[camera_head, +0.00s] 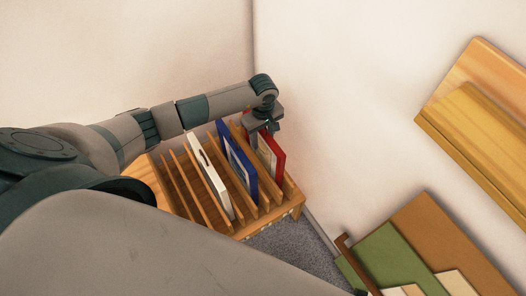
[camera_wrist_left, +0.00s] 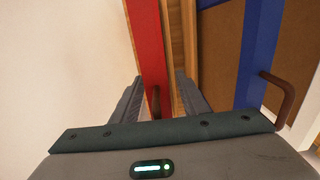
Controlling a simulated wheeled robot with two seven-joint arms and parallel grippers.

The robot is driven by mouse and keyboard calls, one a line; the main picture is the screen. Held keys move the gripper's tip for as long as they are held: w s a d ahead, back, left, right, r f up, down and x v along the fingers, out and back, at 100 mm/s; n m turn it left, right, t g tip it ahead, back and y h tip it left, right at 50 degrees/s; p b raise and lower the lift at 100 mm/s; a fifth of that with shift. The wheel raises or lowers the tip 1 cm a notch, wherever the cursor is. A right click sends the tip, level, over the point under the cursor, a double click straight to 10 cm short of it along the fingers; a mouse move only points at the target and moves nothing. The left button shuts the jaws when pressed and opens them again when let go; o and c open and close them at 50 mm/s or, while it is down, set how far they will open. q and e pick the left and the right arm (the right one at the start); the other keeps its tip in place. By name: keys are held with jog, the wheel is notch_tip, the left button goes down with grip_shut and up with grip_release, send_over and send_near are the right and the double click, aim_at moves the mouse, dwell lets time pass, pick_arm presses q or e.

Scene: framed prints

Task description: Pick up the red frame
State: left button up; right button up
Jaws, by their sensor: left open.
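The red frame (camera_head: 279,160) stands upright in a slot near the right end of the wooden rack (camera_head: 297,204). My left gripper (camera_head: 262,128) is above its top edge in the head view, fingers pointing down. In the left wrist view, the open fingers (camera_wrist_left: 160,98) are on either side of the near end of the red frame (camera_wrist_left: 148,45). A brown handle (camera_wrist_left: 155,100) shows between the fingers. A wooden divider runs beside the red frame, close to the right finger. I cannot tell whether the fingers touch anything. My right gripper is not in view.
A blue frame (camera_head: 238,166) and a white frame (camera_head: 211,176) stand upright in slots left of the red one. Walls rise close behind and right of the rack. A wooden shelf (camera_head: 480,115) and a green and brown panel (camera_head: 385,255) are at the right.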

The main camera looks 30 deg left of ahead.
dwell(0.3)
pick_arm(q)
grip_shut()
jog(key=shift+r, duration=0.1)
dwell(1.2)
